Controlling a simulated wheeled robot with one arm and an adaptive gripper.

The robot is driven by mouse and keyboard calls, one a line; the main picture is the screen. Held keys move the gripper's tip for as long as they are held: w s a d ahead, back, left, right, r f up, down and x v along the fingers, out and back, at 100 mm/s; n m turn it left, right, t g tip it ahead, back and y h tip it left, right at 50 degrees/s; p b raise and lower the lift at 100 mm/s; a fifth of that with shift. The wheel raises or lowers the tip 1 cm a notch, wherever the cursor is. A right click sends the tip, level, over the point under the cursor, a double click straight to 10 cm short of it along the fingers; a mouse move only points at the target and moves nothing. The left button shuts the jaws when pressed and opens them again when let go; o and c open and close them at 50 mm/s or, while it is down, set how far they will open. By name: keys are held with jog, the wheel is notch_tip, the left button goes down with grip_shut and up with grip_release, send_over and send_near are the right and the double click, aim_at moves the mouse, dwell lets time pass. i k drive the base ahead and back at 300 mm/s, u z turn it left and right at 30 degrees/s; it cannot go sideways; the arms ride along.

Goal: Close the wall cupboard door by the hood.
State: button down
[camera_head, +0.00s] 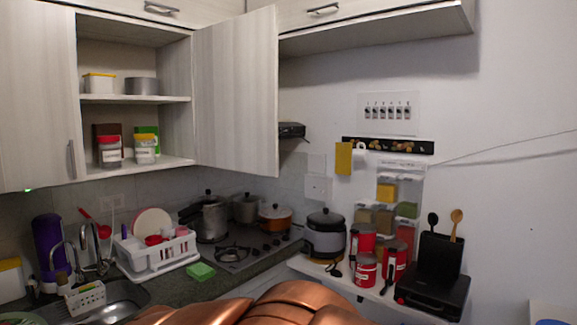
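The wall cupboard door (236,92) is a pale wood-grain panel and stands open, swung out toward me from the right side of its cupboard. The open cupboard (136,99) shows shelves with jars, boxes and a grey tin. The dark hood (291,131) shows only in part, just past the door's free edge; the door hides the rest. No handle shows on the side of the door facing me. My gripper is not in view; copper-coloured rounded parts at the bottom centre look like my own arm.
Below are a sink (112,297), a white dish rack (157,255), a hob (237,247) with pots and a rice cooker (325,235). Red tins and a black utensil block (437,261) stand on the right shelf. A closed left door (35,97) adjoins the opening. Air before the open door looks clear.

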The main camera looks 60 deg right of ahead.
aim_at(236, 59)
jog(key=z, duration=1.45)
